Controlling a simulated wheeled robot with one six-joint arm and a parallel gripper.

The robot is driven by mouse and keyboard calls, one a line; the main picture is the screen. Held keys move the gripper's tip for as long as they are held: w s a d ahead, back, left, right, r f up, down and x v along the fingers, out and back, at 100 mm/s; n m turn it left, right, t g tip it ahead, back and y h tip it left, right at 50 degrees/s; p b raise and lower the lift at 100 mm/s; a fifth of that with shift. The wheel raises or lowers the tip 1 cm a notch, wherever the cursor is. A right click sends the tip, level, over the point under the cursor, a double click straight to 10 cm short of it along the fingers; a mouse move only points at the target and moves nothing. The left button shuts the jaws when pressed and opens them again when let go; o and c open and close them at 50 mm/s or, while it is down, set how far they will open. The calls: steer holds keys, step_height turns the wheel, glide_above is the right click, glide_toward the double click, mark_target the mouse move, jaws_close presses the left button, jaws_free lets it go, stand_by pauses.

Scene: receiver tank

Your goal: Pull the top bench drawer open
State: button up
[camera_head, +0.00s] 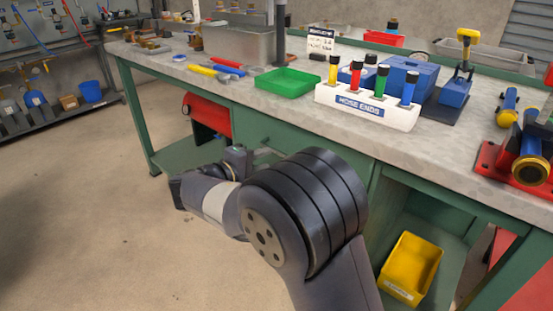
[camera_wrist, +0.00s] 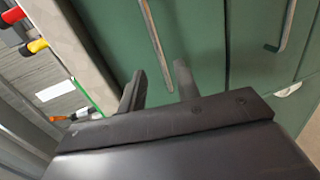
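The top drawer (camera_wrist: 195,30) is a flat green front, seen turned on its side in the wrist view, nearest the benchtop edge. Its handle is a thin grey metal bar (camera_wrist: 154,35). My gripper (camera_wrist: 160,70) is open and empty, its two dark fingers pointing at the drawer front. One end of the bar shows between the fingers in the picture; I cannot tell how near they are in depth. The drawer looks shut. In the head view the green front (camera_head: 247,124) shows under the benchtop, partly hidden by my arm, with my gripper (camera_head: 268,154) before it.
A second drawer handle (camera_wrist: 286,28) lies below the top one. The benchtop (camera_head: 240,90) carries a green tray (camera_head: 289,82), a hose-ends rack (camera_head: 365,106) and tools. A yellow bin (camera_head: 410,268) stands on the lower shelf. The floor (camera_head: 100,210) at left is clear.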

mark_target(279, 154)
steer(key=b+x, duration=0.1)
steer(key=x, duration=0.5)
steer(key=shift+c, duration=0.2)
jaws_close()
